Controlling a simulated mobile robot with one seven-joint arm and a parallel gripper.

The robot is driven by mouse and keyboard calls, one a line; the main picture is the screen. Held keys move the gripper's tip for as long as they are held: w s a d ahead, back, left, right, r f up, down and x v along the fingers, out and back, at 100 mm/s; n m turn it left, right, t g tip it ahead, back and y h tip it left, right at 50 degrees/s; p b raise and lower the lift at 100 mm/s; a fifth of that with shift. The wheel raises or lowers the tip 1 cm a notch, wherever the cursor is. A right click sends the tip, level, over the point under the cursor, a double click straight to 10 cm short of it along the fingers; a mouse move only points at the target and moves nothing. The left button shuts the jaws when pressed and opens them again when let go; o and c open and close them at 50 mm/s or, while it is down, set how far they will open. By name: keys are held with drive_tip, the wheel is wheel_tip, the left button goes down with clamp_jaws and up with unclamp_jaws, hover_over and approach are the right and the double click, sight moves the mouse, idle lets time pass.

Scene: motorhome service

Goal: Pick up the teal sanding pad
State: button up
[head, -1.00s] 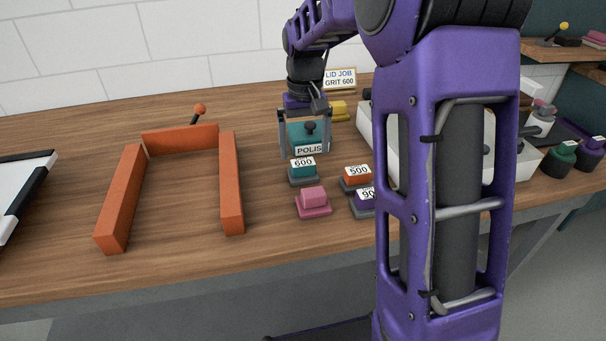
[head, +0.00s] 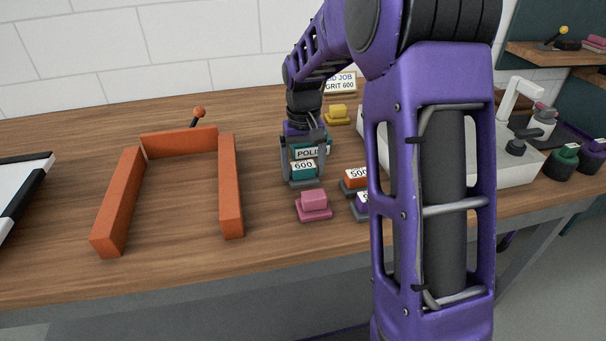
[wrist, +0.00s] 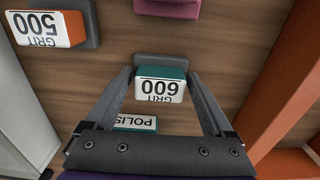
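The teal sanding pad (head: 302,172) has a white label reading 600 on top and a dark grey base, and sits on the wooden bench. In the wrist view the pad (wrist: 160,73) lies between the two fingers of my gripper (wrist: 160,78), with a small gap visible on each side. In the head view my gripper (head: 304,181) points down with one finger on either side of the pad. It is open and not closed on the pad. How low the fingertips reach is hard to tell.
A teal item labelled POLIS (head: 307,153) stands close behind the pad. An orange frame (head: 230,190) lies left, a white bin (head: 500,165) right.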

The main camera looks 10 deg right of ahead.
sight(303, 165)
drive_tip(key=c, duration=0.6)
drive_tip(key=shift+o, duration=0.2)
wheel_tip(303, 165, up, 10)
drive_tip(key=shift+r+p, duration=0.1)
drive_tip(key=shift+p, duration=0.85)
